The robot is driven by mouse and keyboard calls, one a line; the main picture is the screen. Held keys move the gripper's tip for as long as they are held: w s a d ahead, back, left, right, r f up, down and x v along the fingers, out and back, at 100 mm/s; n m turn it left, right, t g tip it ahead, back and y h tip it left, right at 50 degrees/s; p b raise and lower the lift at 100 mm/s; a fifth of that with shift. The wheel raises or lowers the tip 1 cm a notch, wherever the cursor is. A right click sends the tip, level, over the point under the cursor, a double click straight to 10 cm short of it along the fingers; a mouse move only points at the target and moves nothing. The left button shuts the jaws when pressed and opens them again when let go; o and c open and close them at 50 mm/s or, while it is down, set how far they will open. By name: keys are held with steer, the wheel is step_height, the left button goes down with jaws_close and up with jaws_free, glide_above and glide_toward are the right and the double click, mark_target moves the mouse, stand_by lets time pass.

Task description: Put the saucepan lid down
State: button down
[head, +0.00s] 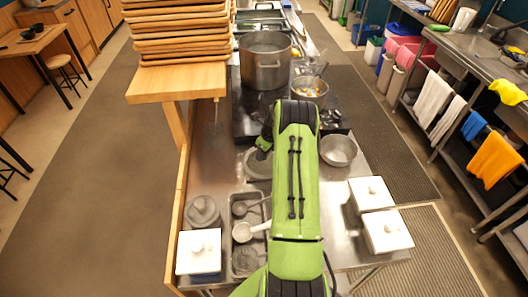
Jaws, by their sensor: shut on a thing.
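The saucepan lid (256,166) appears as a round grey metal disc over the middle of the steel counter, left of my green arm. My arm hides its right part. My gripper (264,143) is a dark shape at the lid's far edge, mostly hidden by my arm. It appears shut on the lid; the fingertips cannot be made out. I cannot tell whether the lid touches the counter. A saucepan (311,88) with food in it stands uncovered on the dark stove, beyond my gripper.
A large steel pot (265,62) stands at the back. A steel bowl (338,150) and white lidded boxes (371,193) are at right. A grey lidded container (203,211), another white box (199,252) and a utensil tray (247,206) are in front. Bare counter (211,150) lies left.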

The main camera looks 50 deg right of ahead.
steer(key=c, duration=0.7)
jaws_free()
steer(key=shift+f, duration=0.15)
steer(key=v, duration=0.8)
steer(key=shift+w+a+r, duration=0.1)
steer(key=shift+a+r, duration=0.15)
steer(key=a+r+n+h, duration=0.1)
steer(key=a+r+n, duration=1.3)
steer(key=a+r, duration=0.35)
steer(key=s+a+r+n+t, duration=0.1)
steer(key=s+a+r+n, duration=0.5)
steer(key=s+a+n, duration=0.6)
steer(key=s+n, duration=0.1)
steer(key=s, duration=0.1)
steer(key=s+a+n+t, duration=0.1)
steer(key=s+a+n, duration=0.2)
steer(key=s+n, duration=0.1)
steer(key=s+a+f+n, duration=0.1)
steer(key=s+a+n, duration=0.2)
steer(key=s, duration=0.1)
steer(key=shift+s+a+f+n+t+y, duration=0.1)
steer(key=shift+s+a+n+t+y, duration=0.05)
steer(key=shift+s+n+t+y, duration=0.2)
